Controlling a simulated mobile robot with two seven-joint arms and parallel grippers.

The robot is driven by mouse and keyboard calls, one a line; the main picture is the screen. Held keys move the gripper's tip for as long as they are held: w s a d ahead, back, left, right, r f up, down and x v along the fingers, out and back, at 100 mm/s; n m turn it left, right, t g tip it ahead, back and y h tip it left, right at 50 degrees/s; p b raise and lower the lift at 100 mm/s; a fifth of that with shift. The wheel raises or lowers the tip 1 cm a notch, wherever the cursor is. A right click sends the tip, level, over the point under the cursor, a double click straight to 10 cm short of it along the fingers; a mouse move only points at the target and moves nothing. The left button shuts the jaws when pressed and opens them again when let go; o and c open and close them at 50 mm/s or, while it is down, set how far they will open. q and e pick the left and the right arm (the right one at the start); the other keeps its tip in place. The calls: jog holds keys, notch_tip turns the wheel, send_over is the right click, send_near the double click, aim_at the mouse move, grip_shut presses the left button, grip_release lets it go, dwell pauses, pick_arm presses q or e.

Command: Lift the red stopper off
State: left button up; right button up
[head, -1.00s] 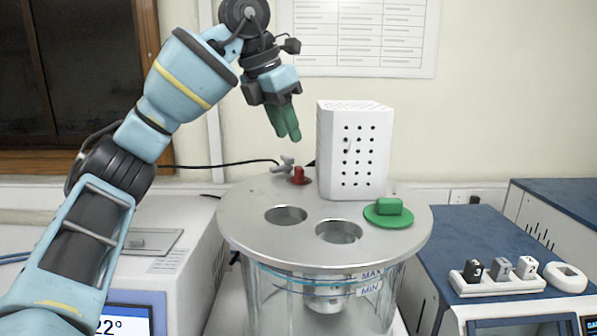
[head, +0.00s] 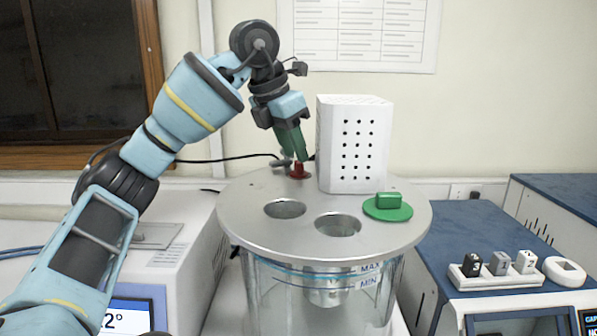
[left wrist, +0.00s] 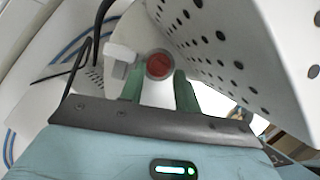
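The red stopper (head: 298,171) sits on the round metal lid (head: 250,217), at its back left beside the white perforated box. My left gripper (head: 300,154) points down just above the stopper, its green fingertips close over the stopper's top. In the left wrist view the stopper's round red top (left wrist: 160,65) lies between and just beyond the two green fingers (left wrist: 158,88), which stand apart. The left gripper is open and holds nothing. My right gripper is not in view.
The white perforated box (head: 354,143) stands close to the right of my left gripper. A grey fitting (head: 281,162) is just left of the stopper. The lid has two open holes and a green stopper (head: 388,206). A blue-topped unit (head: 455,215) stands right.

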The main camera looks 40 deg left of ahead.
pick_arm(q)
jog(key=shift+x, duration=1.15)
jog(key=c, duration=0.6)
jog(key=shift+r, duration=0.4)
notch_tip(320, 180, up, 3)
jog(key=shift+f, duration=0.15)
jog(key=s+d, duration=0.2)
jog(key=s, duration=0.2)
jog(key=s+d+r, duration=0.1)
jog(key=s+d, duration=0.1)
jog(key=s, duration=0.3)
jog(key=s+d, duration=0.2)
jog(key=s, duration=0.3)
jog(key=shift+s+d+r, duration=0.2)
jog(key=shift+s+d, duration=0.05)
jog(key=shift+d, duration=0.1)
